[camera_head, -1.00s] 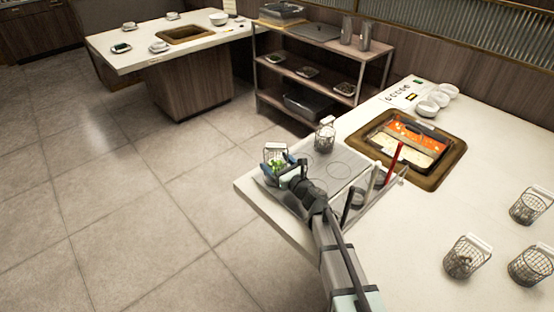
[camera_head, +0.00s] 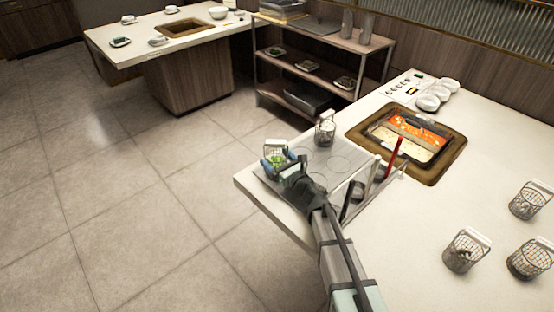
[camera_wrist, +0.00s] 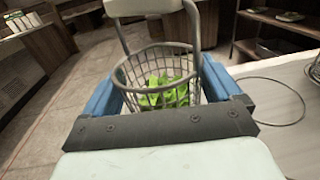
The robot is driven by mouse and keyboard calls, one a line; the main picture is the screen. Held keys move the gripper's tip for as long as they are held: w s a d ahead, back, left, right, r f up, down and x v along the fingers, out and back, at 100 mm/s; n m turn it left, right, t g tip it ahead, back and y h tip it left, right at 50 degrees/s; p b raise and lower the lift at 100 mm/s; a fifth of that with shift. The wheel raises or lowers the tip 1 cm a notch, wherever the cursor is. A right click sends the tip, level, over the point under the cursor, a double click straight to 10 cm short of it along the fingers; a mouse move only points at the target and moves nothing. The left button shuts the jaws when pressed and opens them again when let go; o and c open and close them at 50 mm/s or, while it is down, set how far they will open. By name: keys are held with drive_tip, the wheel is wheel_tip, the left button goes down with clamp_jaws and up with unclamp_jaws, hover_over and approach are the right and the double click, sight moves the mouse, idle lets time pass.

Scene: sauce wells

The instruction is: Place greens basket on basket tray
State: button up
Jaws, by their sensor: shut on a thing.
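The greens basket (camera_head: 271,149) is a small wire basket with a pale handle and green leaves inside. It is over the near left corner of the table, at the left end of the basket tray. In the wrist view the basket (camera_wrist: 128,72) sits upright between the blue fingers. My gripper (camera_head: 280,161), also in the wrist view (camera_wrist: 160,88), is shut on it. The basket tray (camera_head: 333,158) is a pale grey sheet with ring outlines; its near left part is hidden by my gripper. I cannot tell whether the basket's bottom touches it.
Another wire basket (camera_head: 325,131) stands at the tray's far end. A rack (camera_head: 352,190) with upright handles, one red, lies along its right side. A sunken pot (camera_head: 420,132) of red and pale broth is beyond. Several wire baskets (camera_head: 467,250) stand at right. Floor lies left.

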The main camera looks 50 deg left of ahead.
sight(277, 142)
drive_tip(key=shift+f, duration=0.35)
drive_tip(key=o, duration=1.1)
drive_tip(key=shift+r, duration=5)
